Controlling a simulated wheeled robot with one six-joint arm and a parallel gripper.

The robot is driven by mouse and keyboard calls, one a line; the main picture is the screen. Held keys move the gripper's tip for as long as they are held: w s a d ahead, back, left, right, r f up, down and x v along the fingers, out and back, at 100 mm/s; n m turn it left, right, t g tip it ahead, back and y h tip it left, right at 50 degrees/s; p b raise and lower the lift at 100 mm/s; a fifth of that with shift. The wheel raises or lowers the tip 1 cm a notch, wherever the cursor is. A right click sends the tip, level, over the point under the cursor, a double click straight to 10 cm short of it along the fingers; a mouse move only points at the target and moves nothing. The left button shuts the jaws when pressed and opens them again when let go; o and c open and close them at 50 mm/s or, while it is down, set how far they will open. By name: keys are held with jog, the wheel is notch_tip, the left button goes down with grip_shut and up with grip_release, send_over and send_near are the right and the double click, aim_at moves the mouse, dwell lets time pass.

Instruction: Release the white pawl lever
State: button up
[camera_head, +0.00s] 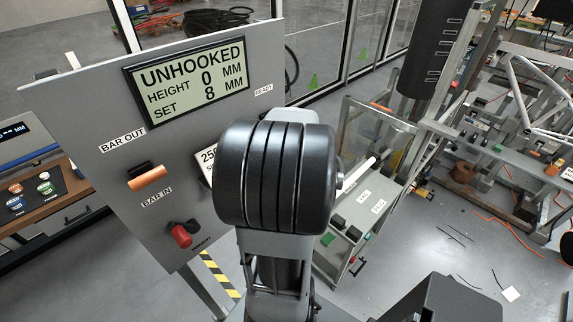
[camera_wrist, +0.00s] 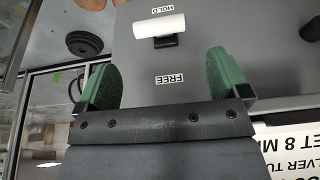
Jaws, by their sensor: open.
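The white pawl lever (camera_wrist: 160,27) is a short white bar on a black mount on a grey panel. In the wrist view it lies crosswise, close to the HOLD label (camera_wrist: 163,9) and apart from the FREE label (camera_wrist: 169,79). My gripper (camera_wrist: 162,62) is open, its two green finger pads spread to either side below the lever in the picture, with nothing between them. The lever is apart from both pads. In the head view my black wrist hides the gripper, and I cannot make out the lever there.
A grey panel (camera_head: 100,95) carries a display (camera_head: 190,80) reading UNHOOKED, height 0 mm, set 8 mm. An orange handle (camera_head: 147,178) by BAR OUT and BAR IN and a red knob (camera_head: 181,236) stick out of it. A clear-sided cart (camera_head: 372,135) stands right of my arm.

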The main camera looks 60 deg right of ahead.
jog(key=shift+v, duration=2.5)
